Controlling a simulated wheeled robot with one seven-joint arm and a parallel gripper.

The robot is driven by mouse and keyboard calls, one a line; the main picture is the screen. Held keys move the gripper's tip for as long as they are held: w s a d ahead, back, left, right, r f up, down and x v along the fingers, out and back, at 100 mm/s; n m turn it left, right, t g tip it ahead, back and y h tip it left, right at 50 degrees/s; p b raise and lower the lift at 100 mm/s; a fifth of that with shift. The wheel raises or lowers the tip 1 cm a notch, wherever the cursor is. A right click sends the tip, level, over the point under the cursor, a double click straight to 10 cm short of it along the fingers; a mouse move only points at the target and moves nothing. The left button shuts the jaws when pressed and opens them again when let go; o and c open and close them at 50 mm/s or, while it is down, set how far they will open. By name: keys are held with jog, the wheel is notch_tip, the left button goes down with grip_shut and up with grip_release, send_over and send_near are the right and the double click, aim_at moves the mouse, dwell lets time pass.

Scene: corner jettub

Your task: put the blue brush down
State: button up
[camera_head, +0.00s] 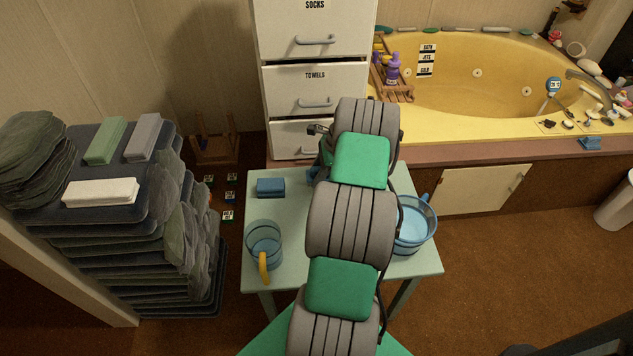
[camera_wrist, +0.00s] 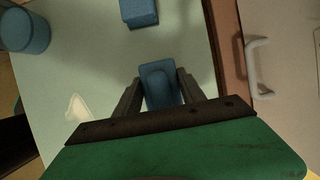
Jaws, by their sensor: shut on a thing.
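My gripper (camera_wrist: 158,88) is shut on the blue brush (camera_wrist: 160,84), which shows as a blue block-like shape between the two dark fingers. The pale green table (camera_wrist: 85,65) lies beneath it in the wrist view. I cannot tell whether the brush touches the tabletop. In the head view my arm hides most of the gripper; a bit of blue shows beside the arm at the table's back. The table (camera_head: 293,215) stands in front of the white drawers in that view.
A separate blue block (camera_head: 271,187) lies on the table, also in the wrist view (camera_wrist: 139,12). A clear blue mug (camera_head: 264,240) stands at the table's front left, and a blue bucket (camera_head: 413,232) at its right. White drawers (camera_head: 315,85) rise behind; a yellow tub (camera_head: 500,75) is at right.

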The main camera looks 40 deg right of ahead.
jog(key=shift+f, duration=1.4)
jog(key=shift+f, duration=0.1)
jog(key=o, duration=1.2)
